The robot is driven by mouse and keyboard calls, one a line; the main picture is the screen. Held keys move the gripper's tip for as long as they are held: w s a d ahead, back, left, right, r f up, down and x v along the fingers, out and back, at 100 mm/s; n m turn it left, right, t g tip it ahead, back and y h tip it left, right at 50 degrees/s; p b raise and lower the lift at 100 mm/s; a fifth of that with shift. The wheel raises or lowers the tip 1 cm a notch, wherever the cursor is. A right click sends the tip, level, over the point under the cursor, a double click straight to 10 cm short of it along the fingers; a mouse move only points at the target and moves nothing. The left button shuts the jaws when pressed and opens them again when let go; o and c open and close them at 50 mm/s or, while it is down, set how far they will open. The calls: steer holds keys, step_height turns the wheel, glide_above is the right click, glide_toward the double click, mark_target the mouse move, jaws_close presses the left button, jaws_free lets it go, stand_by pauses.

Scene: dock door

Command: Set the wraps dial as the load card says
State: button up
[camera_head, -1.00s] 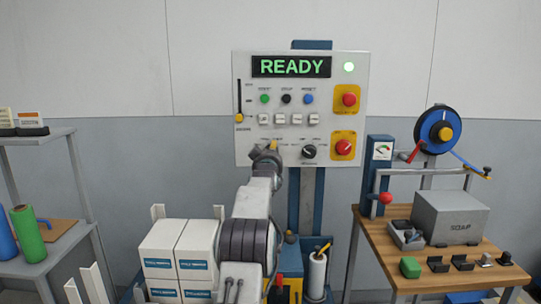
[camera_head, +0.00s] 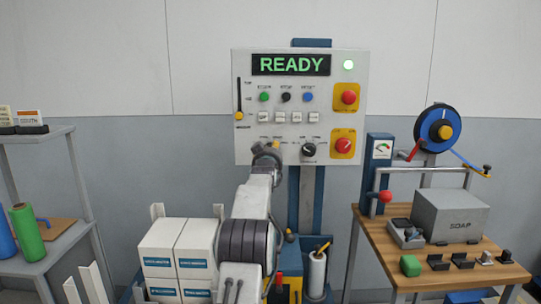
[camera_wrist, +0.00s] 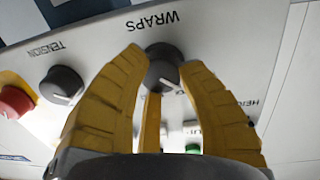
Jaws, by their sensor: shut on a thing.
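The wraps dial (camera_wrist: 163,72) is a dark round knob under the label WRAPS in the wrist view, where the lettering is upside down. My gripper (camera_wrist: 164,58) has its yellow fingers on both sides of the knob and is shut on it. The knob's pointer and the scale marks are partly hidden or too small to read. In the head view my gripper (camera_head: 267,152) is at the lower left of the white control panel (camera_head: 244,70) and covers the dial. No card is readable as the load card.
The tension dial (camera_wrist: 62,85) sits beside the wraps dial; it also shows in the head view (camera_head: 309,150). A red knob (camera_head: 343,146) is farther right. The display (camera_head: 291,65) reads READY. White boxes (camera_head: 177,248) stand below left. Small cards (camera_head: 29,117) stand on the left shelf.

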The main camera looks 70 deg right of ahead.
steer(key=m, duration=0.5)
steer(key=shift+r, duration=0.4)
steer(key=shift+m, duration=0.3)
steer(key=o, duration=1.2)
steer(key=shift+w+f, duration=0.1)
steer(key=shift+f, duration=0.05)
steer(key=shift+c, duration=0.2)
steer(key=shift+o, duration=0.3)
steer(key=shift+f, duration=0.1)
steer(key=shift+a, duration=0.1)
steer(key=v, duration=1.1)
steer(key=shift+a, duration=0.3)
